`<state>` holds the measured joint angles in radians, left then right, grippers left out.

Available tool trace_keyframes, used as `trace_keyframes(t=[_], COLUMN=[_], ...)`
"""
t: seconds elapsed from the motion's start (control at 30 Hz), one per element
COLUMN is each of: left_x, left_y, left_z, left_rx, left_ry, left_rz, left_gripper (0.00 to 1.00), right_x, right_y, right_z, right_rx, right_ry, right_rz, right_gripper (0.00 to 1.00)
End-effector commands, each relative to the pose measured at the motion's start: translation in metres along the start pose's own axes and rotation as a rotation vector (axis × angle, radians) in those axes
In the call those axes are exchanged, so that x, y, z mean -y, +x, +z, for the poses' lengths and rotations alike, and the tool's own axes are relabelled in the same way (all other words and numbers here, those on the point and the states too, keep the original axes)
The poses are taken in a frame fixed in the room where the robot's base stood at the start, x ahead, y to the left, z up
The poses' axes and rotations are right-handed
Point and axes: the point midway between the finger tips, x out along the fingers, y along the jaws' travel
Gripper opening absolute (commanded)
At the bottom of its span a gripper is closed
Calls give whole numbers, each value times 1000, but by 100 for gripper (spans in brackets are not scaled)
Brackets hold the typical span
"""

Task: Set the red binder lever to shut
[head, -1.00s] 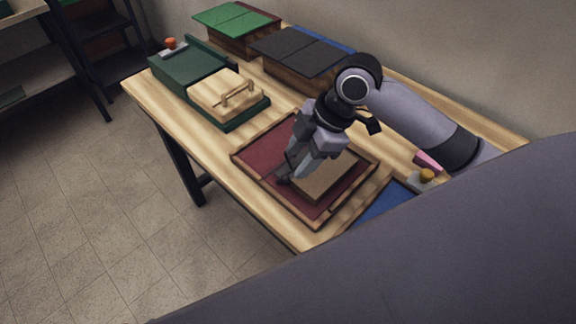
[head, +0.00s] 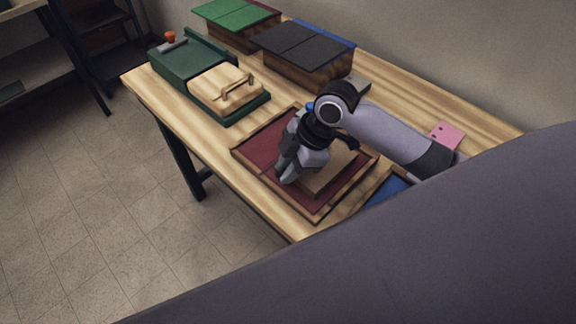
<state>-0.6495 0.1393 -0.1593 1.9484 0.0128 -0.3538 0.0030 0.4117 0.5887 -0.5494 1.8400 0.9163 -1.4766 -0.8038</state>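A dark red panel in a wooden frame (head: 262,148) lies on the table, with a brown wooden block (head: 327,182) on its right part. My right gripper (head: 287,178) is low over this panel, at the block's left side, pointing down. Whether its fingers are apart, or touch anything, I cannot tell. No lever shows clearly on the red panel; my gripper and wrist cover its middle. A red-orange knob (head: 170,37) on a grey plate sits at the far end of a green unit (head: 187,62). My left gripper is not in view.
A pale wooden block with a handle (head: 222,88) sits on the green unit. Boxes with green (head: 236,14) and dark grey (head: 297,47) lids stand at the back. A pink card (head: 447,136) lies at the right. A blue panel (head: 388,193) is partly hidden at the front.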

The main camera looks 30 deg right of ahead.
Motion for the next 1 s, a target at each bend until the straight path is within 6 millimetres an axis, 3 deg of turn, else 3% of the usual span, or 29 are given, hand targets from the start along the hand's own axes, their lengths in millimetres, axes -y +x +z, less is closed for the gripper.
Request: trace_keyframes(t=[0.53, 0.93, 0.97, 1.0], left_x=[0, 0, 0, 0], left_y=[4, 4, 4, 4], left_z=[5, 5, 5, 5], left_rx=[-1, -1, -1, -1], left_ry=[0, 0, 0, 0], left_rz=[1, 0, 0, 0], left_gripper=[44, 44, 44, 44], right_x=[12, 13, 13, 13], right_y=[6, 5, 5, 5], right_z=[9, 9, 9, 9], right_rx=[-102, -113, -113, -113], right_ry=[-61, -69, -69, -68], right_rz=[183, 203, 203, 203], right_gripper=[0, 0, 25, 38])
